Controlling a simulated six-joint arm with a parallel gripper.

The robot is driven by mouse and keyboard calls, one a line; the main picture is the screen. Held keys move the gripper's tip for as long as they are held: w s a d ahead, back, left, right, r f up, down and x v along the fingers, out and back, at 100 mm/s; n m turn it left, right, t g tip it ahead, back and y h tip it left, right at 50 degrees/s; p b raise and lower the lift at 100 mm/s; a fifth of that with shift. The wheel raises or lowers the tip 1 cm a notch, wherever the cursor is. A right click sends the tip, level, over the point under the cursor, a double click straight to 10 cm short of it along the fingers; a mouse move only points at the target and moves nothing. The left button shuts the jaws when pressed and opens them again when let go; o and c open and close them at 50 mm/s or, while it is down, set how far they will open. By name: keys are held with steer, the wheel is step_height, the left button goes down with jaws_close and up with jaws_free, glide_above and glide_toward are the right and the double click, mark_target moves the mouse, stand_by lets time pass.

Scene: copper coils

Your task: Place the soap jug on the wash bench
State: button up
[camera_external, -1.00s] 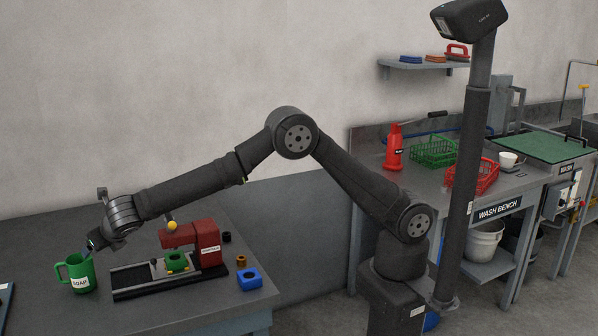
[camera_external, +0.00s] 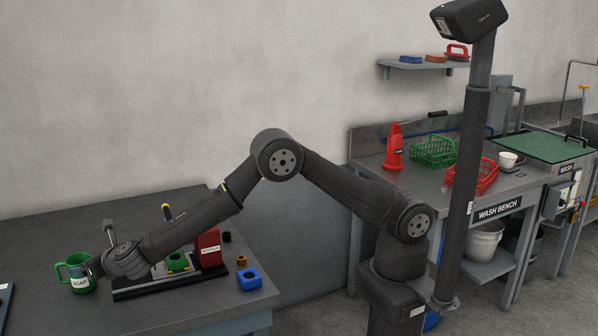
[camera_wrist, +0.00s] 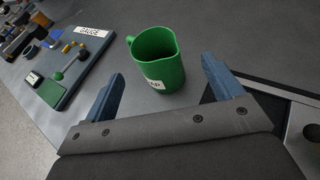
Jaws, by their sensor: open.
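The soap jug (camera_external: 80,273) is a green open-topped jug with a white label, standing upright on the grey table at the left. In the wrist view the jug (camera_wrist: 160,62) stands ahead of my gripper (camera_wrist: 163,88), roughly centred between its two blue fingers, with its handle to the upper left. My gripper is open and empty, low over the table. In the external view my wrist is right beside the jug's right side, and the fingers are mostly hidden. The wash bench (camera_external: 440,180) is far to the right, a grey metal bench with a "WASH BENCH" sign.
A red machine (camera_external: 208,250) on a black base stands just right of the jug, under my forearm. A blue block (camera_external: 249,279) lies near the table edge. On the wash bench are a red bottle (camera_external: 394,150), a green basket (camera_external: 433,152) and a red basket (camera_external: 473,176).

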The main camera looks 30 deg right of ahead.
mark_target(75, 255)
steer(key=shift+a+x, duration=0.15)
steer(key=shift+x, duration=1.95)
steer(key=shift+a+x, duration=0.15)
steer(key=shift+x, duration=1.95)
steer(key=shift+s+r, duration=0.15)
steer(key=shift+r, duration=0.05)
steer(key=c, duration=1.2)
steer(key=shift+c, duration=0.2)
steer(key=shift+r, duration=0.2)
steer(key=shift+r, duration=1.15)
steer(key=w+d+r, duration=0.5)
steer(key=d+r, duration=0.1)
steer(key=shift+d+r, duration=0.15)
steer(key=shift+d, duration=0.05)
steer(key=shift+w+d+r, duration=1)
steer(key=shift+w+d, duration=0.05)
steer(key=shift+d, duration=0.25)
